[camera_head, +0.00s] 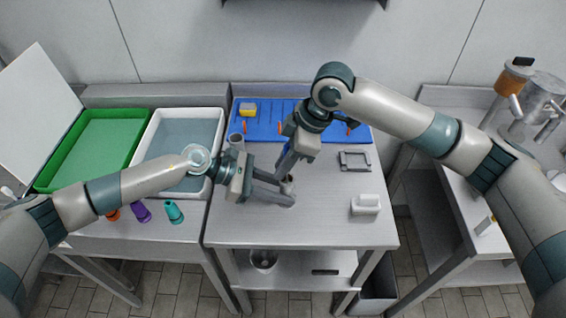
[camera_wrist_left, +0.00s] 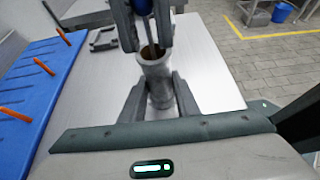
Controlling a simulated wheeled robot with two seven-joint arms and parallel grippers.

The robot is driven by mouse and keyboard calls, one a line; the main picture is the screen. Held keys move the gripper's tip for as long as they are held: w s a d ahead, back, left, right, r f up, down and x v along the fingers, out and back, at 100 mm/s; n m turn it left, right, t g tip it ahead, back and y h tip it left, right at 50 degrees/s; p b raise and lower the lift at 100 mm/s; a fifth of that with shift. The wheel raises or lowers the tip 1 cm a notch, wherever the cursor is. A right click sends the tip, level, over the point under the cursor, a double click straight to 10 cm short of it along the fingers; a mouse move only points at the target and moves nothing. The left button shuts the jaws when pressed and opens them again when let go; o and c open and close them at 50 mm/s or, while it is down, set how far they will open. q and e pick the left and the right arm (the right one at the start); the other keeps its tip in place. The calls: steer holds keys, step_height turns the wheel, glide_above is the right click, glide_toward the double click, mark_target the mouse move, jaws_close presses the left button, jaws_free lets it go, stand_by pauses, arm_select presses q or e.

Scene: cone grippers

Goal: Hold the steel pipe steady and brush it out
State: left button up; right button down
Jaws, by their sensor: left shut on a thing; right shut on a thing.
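The steel pipe (camera_wrist_left: 157,82) stands roughly upright between the fingers of my left gripper (camera_wrist_left: 160,100) in the left wrist view. In the head view the left gripper (camera_head: 288,195) is shut on the pipe (camera_head: 287,182) over the middle table. My right gripper (camera_head: 284,168) is directly above, pointing down; its fingers (camera_wrist_left: 150,30) show over the pipe's mouth in the wrist view. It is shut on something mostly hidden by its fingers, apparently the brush. A brownish patch (camera_wrist_left: 151,52) shows at the pipe's mouth; how deep it goes in is hidden.
A blue mat (camera_head: 268,130) with orange pegs and a yellow block (camera_head: 248,109) lies at the back. A grey square frame (camera_head: 355,160) and a white block (camera_head: 366,204) are to the right. A grey cup (camera_head: 236,140), green tray (camera_head: 55,180) and white tub (camera_head: 150,135) are left.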

mark_target(287, 145)
steer(key=shift+r, duration=0.1)
steer(key=shift+r, duration=2.45)
steer(key=shift+f, duration=2.55)
steer(key=shift+r, duration=0.15)
steer(key=shift+r, duration=2.4)
steer(key=shift+f, duration=0.1)
steer(key=shift+f, duration=2.45)
steer(key=shift+r, duration=0.15)
